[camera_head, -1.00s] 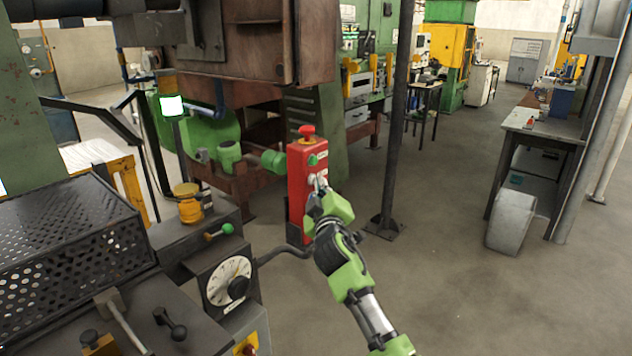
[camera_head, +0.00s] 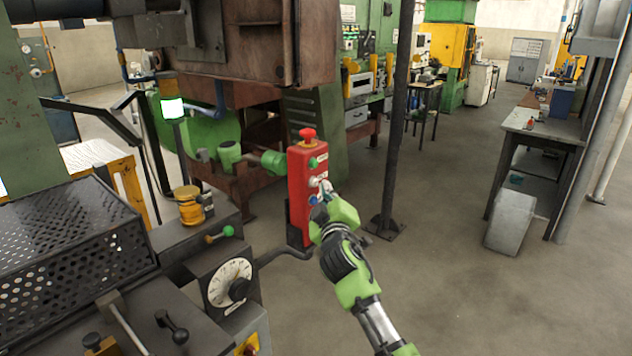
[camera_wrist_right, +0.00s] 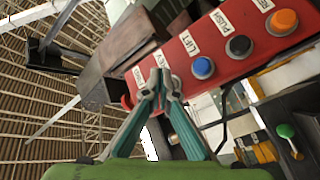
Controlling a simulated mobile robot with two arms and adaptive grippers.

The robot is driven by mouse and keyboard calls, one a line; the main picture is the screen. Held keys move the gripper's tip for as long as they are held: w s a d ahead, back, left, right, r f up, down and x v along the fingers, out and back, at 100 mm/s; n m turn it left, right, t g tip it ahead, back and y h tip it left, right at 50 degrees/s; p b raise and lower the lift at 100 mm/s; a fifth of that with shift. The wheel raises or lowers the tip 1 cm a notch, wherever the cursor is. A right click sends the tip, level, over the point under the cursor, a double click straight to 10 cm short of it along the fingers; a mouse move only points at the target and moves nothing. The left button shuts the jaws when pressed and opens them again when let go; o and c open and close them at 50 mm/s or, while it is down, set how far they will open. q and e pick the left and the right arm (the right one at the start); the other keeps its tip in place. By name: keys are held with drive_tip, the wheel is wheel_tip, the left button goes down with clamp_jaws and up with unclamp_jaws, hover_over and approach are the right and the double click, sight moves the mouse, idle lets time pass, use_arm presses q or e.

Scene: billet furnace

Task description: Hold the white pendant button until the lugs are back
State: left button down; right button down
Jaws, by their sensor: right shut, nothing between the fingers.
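The red pendant (camera_head: 299,215) stands upright near the middle of the head view, with a red mushroom knob on top and green, white and blue buttons down its face. The white button (camera_head: 314,182) shows just left of my right gripper (camera_head: 324,187). That gripper is shut and empty, its tips at the pendant's face; I cannot tell whether they touch the button. In the right wrist view the closed fingertips (camera_wrist_right: 160,88) lie at the edge of a red labelled panel (camera_wrist_right: 222,28) with orange and blue buttons. I cannot pick out the lugs. My left gripper is out of view.
A dial box (camera_head: 230,283) and a perforated black cover (camera_head: 70,240) stand at the lower left. A dark post (camera_head: 396,130) rises right of the pendant. The floor to the right is open up to a workbench (camera_head: 545,125).

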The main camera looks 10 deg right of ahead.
drive_tip(key=shift+s+d, duration=0.1)
drive_tip(key=shift+s, duration=0.05)
drive_tip(key=s+d+p, duration=0.1)
drive_tip(key=s, duration=0.1)
drive_tip(key=s+d+p, duration=0.2)
idle(0.5)
